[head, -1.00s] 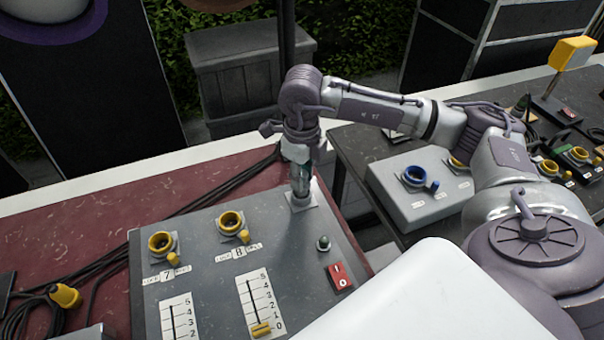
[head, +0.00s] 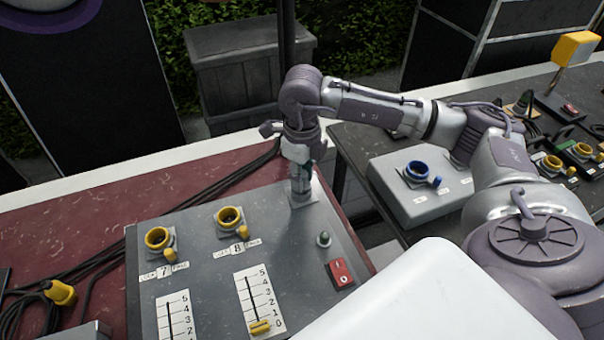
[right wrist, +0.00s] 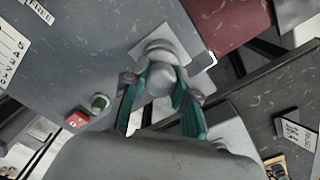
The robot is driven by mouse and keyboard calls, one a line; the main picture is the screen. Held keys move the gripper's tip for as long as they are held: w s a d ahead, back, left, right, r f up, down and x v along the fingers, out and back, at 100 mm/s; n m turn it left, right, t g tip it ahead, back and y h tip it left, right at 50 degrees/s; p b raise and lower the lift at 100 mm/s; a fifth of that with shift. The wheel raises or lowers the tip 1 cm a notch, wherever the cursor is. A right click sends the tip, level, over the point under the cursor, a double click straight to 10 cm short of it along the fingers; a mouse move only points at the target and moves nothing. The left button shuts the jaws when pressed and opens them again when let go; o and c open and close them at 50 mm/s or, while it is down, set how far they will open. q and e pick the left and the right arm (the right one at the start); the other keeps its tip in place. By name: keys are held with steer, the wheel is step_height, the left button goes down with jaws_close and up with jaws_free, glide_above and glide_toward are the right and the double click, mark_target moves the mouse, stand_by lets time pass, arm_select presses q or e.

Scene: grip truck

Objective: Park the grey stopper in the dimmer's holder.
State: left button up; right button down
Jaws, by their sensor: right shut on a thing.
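The dimmer's grey sloped panel (head: 205,280) stands on the dark red table. Near its far right corner is a pale square plate, the holder (head: 303,203). My right gripper (head: 300,184) points down just over this plate. In the right wrist view, its teal fingers (right wrist: 160,85) are shut on the rounded grey stopper (right wrist: 159,74). The stopper is in line with the holder plate (right wrist: 196,42), its far end against a round grey collar there. I cannot tell how deep it sits. My left gripper is not in view.
The panel also carries two yellow-ringed sockets (head: 229,217), sliders (head: 259,300), a green knob (head: 323,239) and a red switch (head: 340,273). A grey box with a blue socket (head: 417,171) stands on the dark table to the right. Black cables (head: 215,187) lie behind the panel.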

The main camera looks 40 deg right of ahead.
steer(key=shift+f, duration=0.15)
steer(key=c, duration=1.3)
jaws_free()
steer(key=shift+c, duration=0.2)
steer(key=o, duration=0.8)
steer(key=shift+o, duration=0.2)
steer(key=shift+r, duration=0.2)
steer(key=shift+r+p, duration=1.4)
steer(key=shift+r, duration=0.95)
